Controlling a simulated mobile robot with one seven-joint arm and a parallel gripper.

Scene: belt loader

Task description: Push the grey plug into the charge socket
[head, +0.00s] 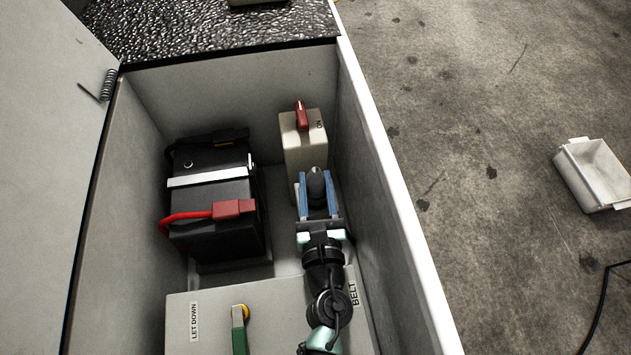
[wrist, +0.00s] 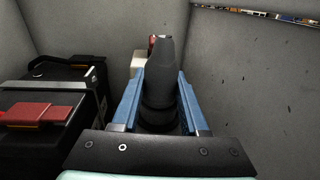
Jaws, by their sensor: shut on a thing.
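The grey plug (head: 316,187) is dark and stubby. My gripper (head: 318,180) has two blue fingers shut on its sides, inside the open compartment. In the wrist view the plug (wrist: 160,70) stands between my fingers, its narrower end pointing away from the palm. A cream switch box (head: 303,148) with a red ON handle (head: 302,116) lies just beyond my gripper. I cannot make out the charge socket; the plug and gripper may cover it. Whether the plug touches anything ahead cannot be told.
A black battery (head: 213,200) with a white strap and red connector (head: 234,209) stands left of my gripper. The compartment's right wall (head: 365,180) is close on the right. A cream box (head: 210,315) with LET DOWN and BELT labels is in front. A white tray (head: 590,175) lies outside.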

